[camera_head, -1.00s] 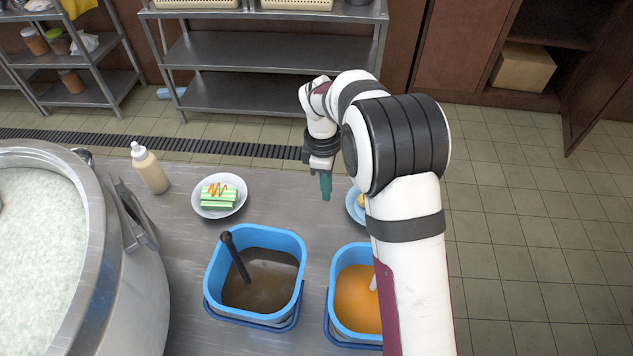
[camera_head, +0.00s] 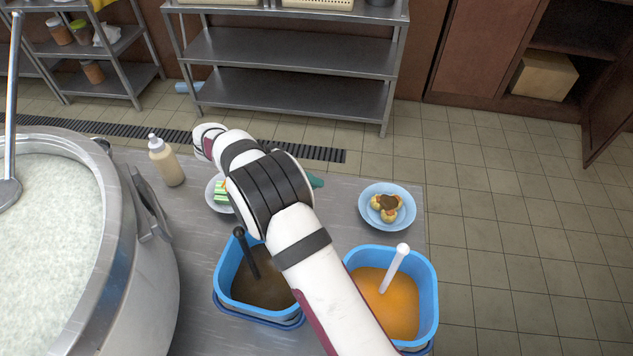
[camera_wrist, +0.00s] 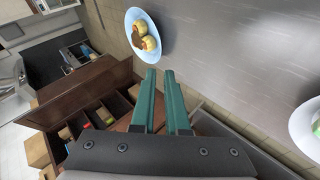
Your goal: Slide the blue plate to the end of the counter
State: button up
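The blue plate (camera_head: 409,205), light blue and round, sits upright on the metal counter behind the orange-filled tub, near the counter's right edge. It carries several round yellow-brown pieces with dark topping. In the wrist view the blue plate (camera_wrist: 130,17) is beyond my fingertips, apart from them. My gripper (camera_head: 316,181) is left of the plate in the head view, mostly hidden behind my arm; only a bit of teal finger shows. In the wrist view my gripper (camera_wrist: 160,73) is empty, its two teal fingers separated by a narrow gap.
Left of the gripper is a white plate (camera_head: 214,204) with green food, partly hidden by my arm. Two blue tubs, brown-filled (camera_head: 228,268) and orange-filled (camera_head: 428,285), stand in front. A bottle (camera_head: 168,165) and a large pot (camera_head: 148,270) are left. The counter's right edge is clear.

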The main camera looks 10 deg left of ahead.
aim_at(360, 209)
jog(key=x, duration=1.5)
jog(key=shift+w+d+f, duration=0.15)
jog(key=shift+d+f, duration=0.05)
jog(key=shift+d, duration=0.05)
grip_shut()
dwell(0.6)
jog(key=shift+s+d, duration=0.25)
jog(key=shift+s, duration=0.8)
